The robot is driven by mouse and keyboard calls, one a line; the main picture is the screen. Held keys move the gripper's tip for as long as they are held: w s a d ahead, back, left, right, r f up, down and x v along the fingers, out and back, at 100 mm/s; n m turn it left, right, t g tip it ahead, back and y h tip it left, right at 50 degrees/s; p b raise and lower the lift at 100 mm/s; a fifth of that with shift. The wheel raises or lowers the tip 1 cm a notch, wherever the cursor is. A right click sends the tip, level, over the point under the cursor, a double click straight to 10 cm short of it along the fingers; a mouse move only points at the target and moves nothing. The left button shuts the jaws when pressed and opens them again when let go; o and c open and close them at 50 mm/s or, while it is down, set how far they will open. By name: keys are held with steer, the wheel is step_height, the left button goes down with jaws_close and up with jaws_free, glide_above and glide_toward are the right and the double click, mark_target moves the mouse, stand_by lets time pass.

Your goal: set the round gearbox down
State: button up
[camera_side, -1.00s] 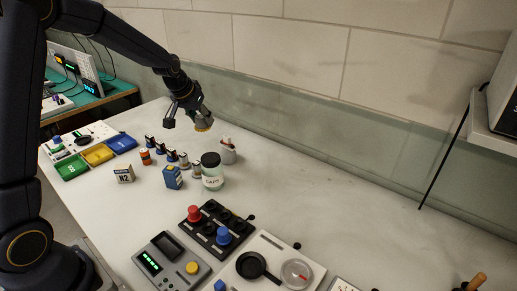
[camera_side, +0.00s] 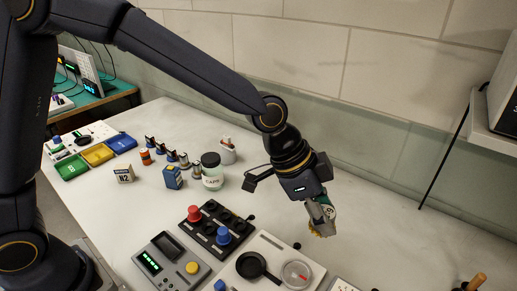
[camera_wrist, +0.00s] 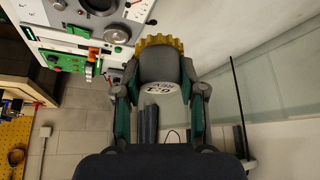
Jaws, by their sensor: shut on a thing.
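The round gearbox (camera_wrist: 160,65) is a grey, rounded body with a yellow toothed rim and dark markings on its near face. It sits between the two fingers of my gripper (camera_wrist: 159,80) in the wrist view. In the side view my gripper (camera_side: 318,207) is shut on it, above the right-middle part of the white bench (camera_side: 365,215). Only part of the gearbox (camera_side: 322,229) shows there, at the fingertips, with its yellow part downward. I cannot tell its exact height above the bench.
A black block with red and blue knobs (camera_side: 224,236), a lidded jar (camera_side: 212,172) and colored trays (camera_side: 97,154) stand leftward. Bench to the right is largely clear.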

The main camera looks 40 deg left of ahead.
steer(key=shift+s+d+m, duration=0.3)
steer(key=shift+s+d, duration=0.3)
steer(key=shift+d, duration=0.05)
step_height(320, 180, down, 5)
steer(key=shift+r, duration=0.2)
steer(key=w+d+f, duration=0.2)
steer(key=w+f, duration=0.1)
steer(key=w+d+f, duration=0.2)
steer(key=w+f, duration=0.1)
steer(key=w, duration=0.1)
steer(key=w+d+f, duration=0.3)
steer(key=shift+w, duration=0.3)
steer(key=shift+w+d+f, duration=0.4)
steer(key=shift+w+f, duration=0.15)
steer(key=shift+f, duration=1.6)
steer(key=o, duration=1.2)
steer(key=shift+f, duration=0.15)
